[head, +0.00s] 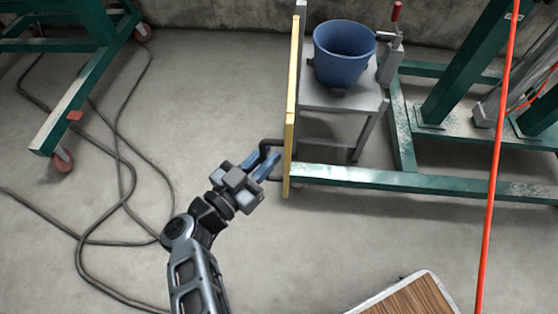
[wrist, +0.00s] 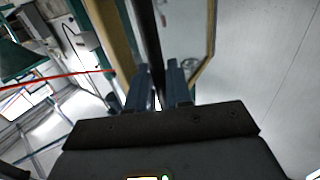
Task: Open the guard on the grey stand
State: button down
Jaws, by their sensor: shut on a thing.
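The guard (head: 291,125) is a yellow-framed panel, seen nearly edge-on in the head view along the left side of the grey stand (head: 352,101). A dark bar handle (head: 264,147) sticks out from its left face. My gripper (head: 270,162) reaches up from the lower left, its blue fingers at this handle. In the wrist view the dark handle (wrist: 149,45) runs between my two fingers (wrist: 158,88), which are shut on it. The yellow frame (wrist: 207,62) and a pale pane show behind. The hinge cannot be made out.
A blue bucket (head: 343,54) stands on the stand, beside a clamp with a red handle (head: 396,11). Green steel frames (head: 410,180) stand right and upper left. A red hose (head: 494,150) hangs at right. Dark cables (head: 120,165) lie on the left floor. A wood-topped surface (head: 405,298) is at the bottom.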

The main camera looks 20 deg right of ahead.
jog(key=shift+w+a, duration=0.2)
jog(key=shift+a, duration=0.1)
jog(key=c, duration=1.2)
grip_release()
jog(key=shift+c, duration=0.2)
jog(key=v, duration=0.8)
jog(key=shift+d, duration=0.1)
